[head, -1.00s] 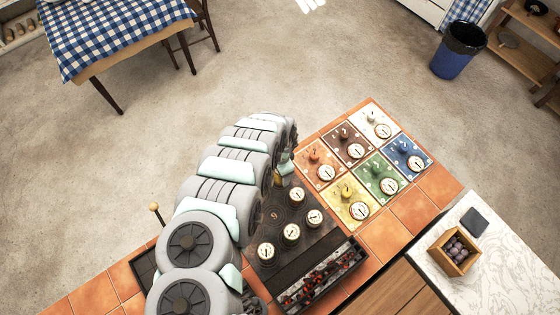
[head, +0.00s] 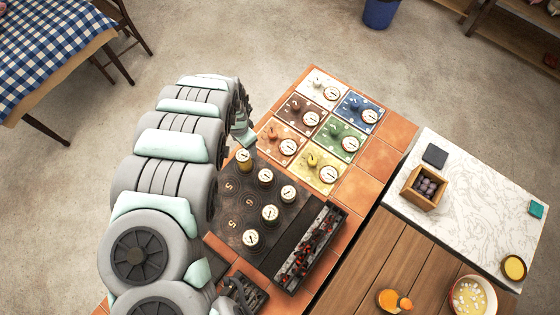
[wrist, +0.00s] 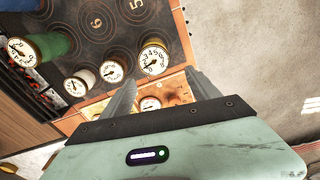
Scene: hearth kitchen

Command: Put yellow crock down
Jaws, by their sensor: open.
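The yellow crock (head: 243,164) stands upright on the far left corner of the dark ringed plate (head: 228,213), with a round white dial on its top. It also shows in the wrist view (wrist: 154,70), just beyond the fingertips. My gripper (wrist: 160,77) is open, its two fingers spread apart, with no crock held between them. In the head view my gripper (head: 245,132) is just beyond the crock, partly hidden by my arm.
Several other dial-topped crocks (head: 270,214) stand close by on the plate. A coal trough (head: 312,245) lies along its right side. Coloured tiles with knobs and dials, including a yellow one (head: 322,178), lie behind. A wooden box (head: 424,190) sits on the marble top.

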